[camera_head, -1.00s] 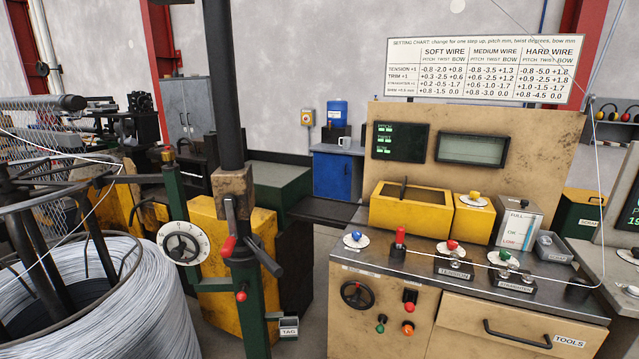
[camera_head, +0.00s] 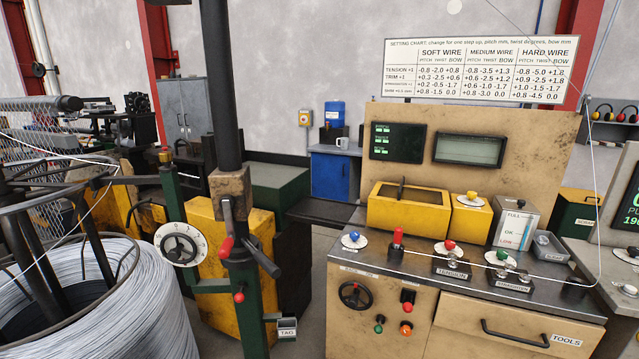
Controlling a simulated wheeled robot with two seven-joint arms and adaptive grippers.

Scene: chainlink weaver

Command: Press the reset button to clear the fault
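I cannot read a reset label on any button. The front panel of the control bench has a red control (camera_head: 408,295), a small green button (camera_head: 379,329) and an orange-red knob or button (camera_head: 405,329). Left of them is a black handwheel (camera_head: 355,295). Neither of my grippers is in view.
A wire spool (camera_head: 100,305) and a green post (camera_head: 247,300) with red-tipped levers stand at the left. A thin wire crosses above the bench top (camera_head: 440,278). A lit display (camera_head: 397,142) and a setting chart (camera_head: 480,70) are at the back. A drawer (camera_head: 500,325) is shut.

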